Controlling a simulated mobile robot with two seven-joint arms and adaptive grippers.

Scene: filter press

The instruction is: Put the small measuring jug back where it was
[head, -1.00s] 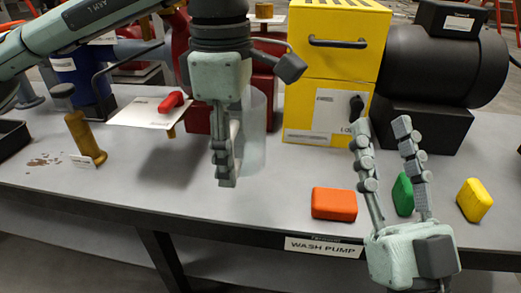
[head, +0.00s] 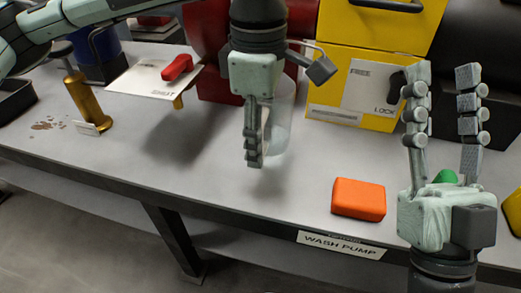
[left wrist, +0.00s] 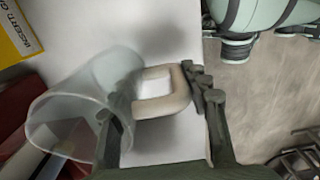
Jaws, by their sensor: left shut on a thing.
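The small measuring jug (head: 280,118) is a clear, see-through cup with a pale beige handle. My left gripper (head: 254,163) is shut on the jug's handle, fingers pointing down, over the middle of the grey bench. The gripper partly covers the jug in the head view. In the left wrist view the clear body (left wrist: 75,108) lies left of the fingers and the handle (left wrist: 165,97) shows between them. I cannot tell whether the jug's base touches the bench. My right gripper (head: 443,85) is open and empty, fingers up, at the right front.
An orange block (head: 358,198) lies near the bench's front edge, above the WASH PUMP label (head: 341,244). A yellow box (head: 370,50) and red equipment stand behind. A white plate with a red handle (head: 178,67) and a brass post (head: 87,105) are left. Bare bench (head: 210,180) lies in front.

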